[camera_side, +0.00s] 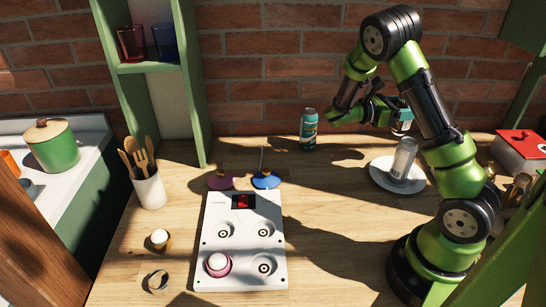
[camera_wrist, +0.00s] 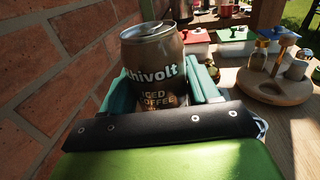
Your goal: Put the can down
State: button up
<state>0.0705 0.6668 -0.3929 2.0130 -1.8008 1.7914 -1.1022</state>
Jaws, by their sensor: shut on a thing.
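My gripper (camera_side: 402,121) is in the side view, reaching to the right above the back part of the table, behind my arm. In the wrist view its teal fingers (camera_wrist: 205,80) are shut on a brown can (camera_wrist: 155,65) lettered "ICED COFFEE". The can is close to upright, with its silver lid up. Its lower end is hidden behind the dark front of my gripper. In the side view the held can is hard to make out among the fingers and arm.
A white plate (camera_side: 376,172) with a pale, tilted cylinder (camera_side: 404,159) on it lies below my gripper. A teal can (camera_side: 308,131) stands near the brick wall. A white button panel (camera_side: 243,274) lies in front. A round wooden caddy (camera_wrist: 268,87) shows in the wrist view.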

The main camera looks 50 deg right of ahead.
aim_at(398, 133)
notch_tip(398, 133, down, 8)
jog(key=shift+f, duration=0.2)
dwell(0.3)
jog(key=shift+f, duration=0.45)
jog(key=o, duration=1.1)
